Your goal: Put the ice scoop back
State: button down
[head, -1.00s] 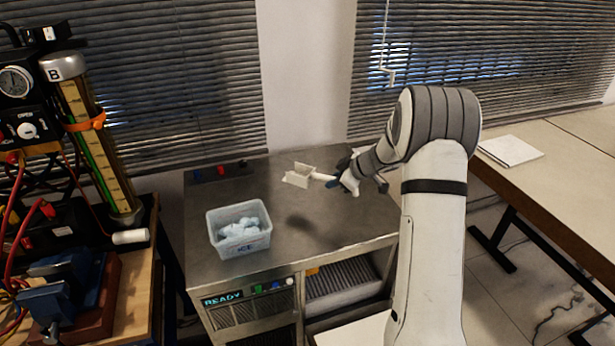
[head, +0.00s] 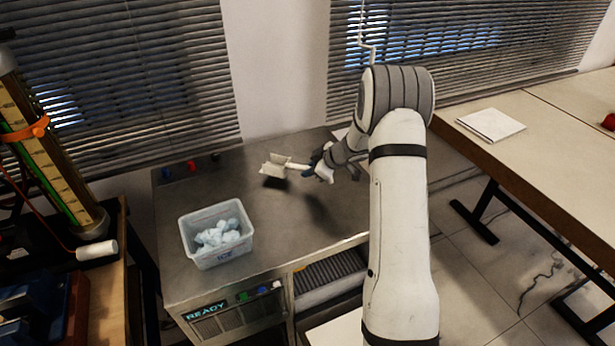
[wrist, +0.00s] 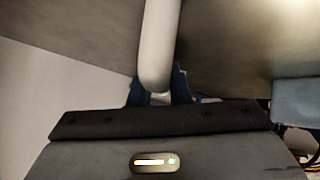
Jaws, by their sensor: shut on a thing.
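The white ice scoop (head: 276,168) is held above the steel counter (head: 270,228), its square pan pointing left and its handle toward my arm. My gripper (head: 314,169) is shut on the scoop's handle. In the wrist view the pale handle (wrist: 158,50) rises from between the blue fingertips of my gripper (wrist: 160,92). The pan is out of the wrist view. A clear bin (head: 219,258) labelled ICE holds pale ice lumps and stands on the counter, left of and nearer than the scoop.
Coloured knobs (head: 192,165) line the counter's back left edge. A READY panel (head: 206,310) is on its front. A bench with a gauge tube (head: 50,150) stands left. A table with a white pad (head: 491,124) stands right. The counter's middle is clear.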

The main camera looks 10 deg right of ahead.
jog(key=shift+f, duration=1.3)
jog(key=shift+f, duration=0.15)
jog(key=c, duration=1.4)
grip_release()
jog(key=shift+o, duration=0.2)
